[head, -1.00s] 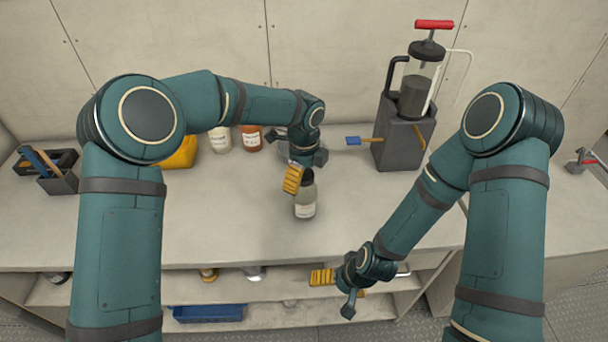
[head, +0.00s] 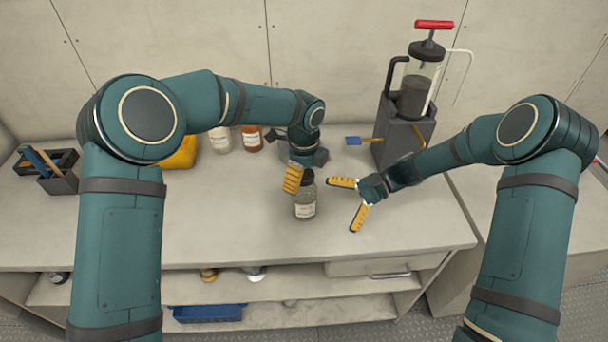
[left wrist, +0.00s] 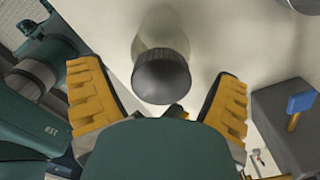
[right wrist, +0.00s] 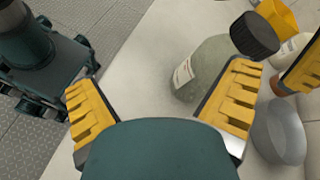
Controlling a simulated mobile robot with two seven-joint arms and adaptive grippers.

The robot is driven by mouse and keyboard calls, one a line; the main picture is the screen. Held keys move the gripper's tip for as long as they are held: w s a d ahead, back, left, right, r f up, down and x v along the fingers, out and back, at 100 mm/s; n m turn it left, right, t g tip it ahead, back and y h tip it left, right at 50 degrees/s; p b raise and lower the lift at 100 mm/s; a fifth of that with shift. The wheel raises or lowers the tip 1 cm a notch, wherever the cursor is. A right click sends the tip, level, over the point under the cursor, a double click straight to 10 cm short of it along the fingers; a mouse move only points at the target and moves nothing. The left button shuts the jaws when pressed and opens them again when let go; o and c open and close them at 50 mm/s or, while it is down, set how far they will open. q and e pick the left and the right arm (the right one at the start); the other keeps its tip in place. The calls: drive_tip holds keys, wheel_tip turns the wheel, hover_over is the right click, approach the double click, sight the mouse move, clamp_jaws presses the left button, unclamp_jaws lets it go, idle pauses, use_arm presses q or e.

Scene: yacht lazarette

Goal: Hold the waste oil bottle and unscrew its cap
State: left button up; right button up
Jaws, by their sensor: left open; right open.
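The waste oil bottle (head: 305,200), grey-green with a pale label, stands upright on the workbench. Its black cap (left wrist: 162,77) is on its top and lies between the spread fingers of my left gripper (left wrist: 158,100) in the left wrist view. In the head view my left gripper (head: 296,178) is at the cap's height, open, and hides part of the top. My right gripper (head: 343,205) is open just right of the bottle, its fingers pointing at the body. In the right wrist view the bottle (right wrist: 208,68) is ahead, nearer the right-hand finger, not gripped.
A yellow jug (head: 182,152), white bottle (head: 221,138) and brown bottle (head: 251,138) stand behind. A grey bowl (right wrist: 278,132) is nearby. The bench front is clear.

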sight(308, 204)
drive_tip(key=w+f+m, duration=0.1)
drive_tip(key=w+m, duration=0.1)
drive_tip(key=w+d+f+m+t+y, duration=0.1)
drive_tip(key=w+m, duration=0.1)
drive_tip(key=w+d+f+m+t, duration=0.1)
drive_tip(key=w+f+m, duration=0.1)
drive_tip(key=m, duration=0.1)
drive_tip(key=shift+d+y, duration=0.1)
drive_tip(key=shift+y, duration=0.2)
drive_tip(key=shift+w+d+f+m, duration=0.1)
drive_tip(key=shift+w+f+m, duration=0.3)
drive_tip(key=shift+m, duration=0.3)
drive_tip(key=shift+x, duration=4.95)
drive_tip(key=shift+w+r, duration=0.15)
drive_tip(key=shift+w, duration=0.05)
drive_tip(key=c, duration=1)
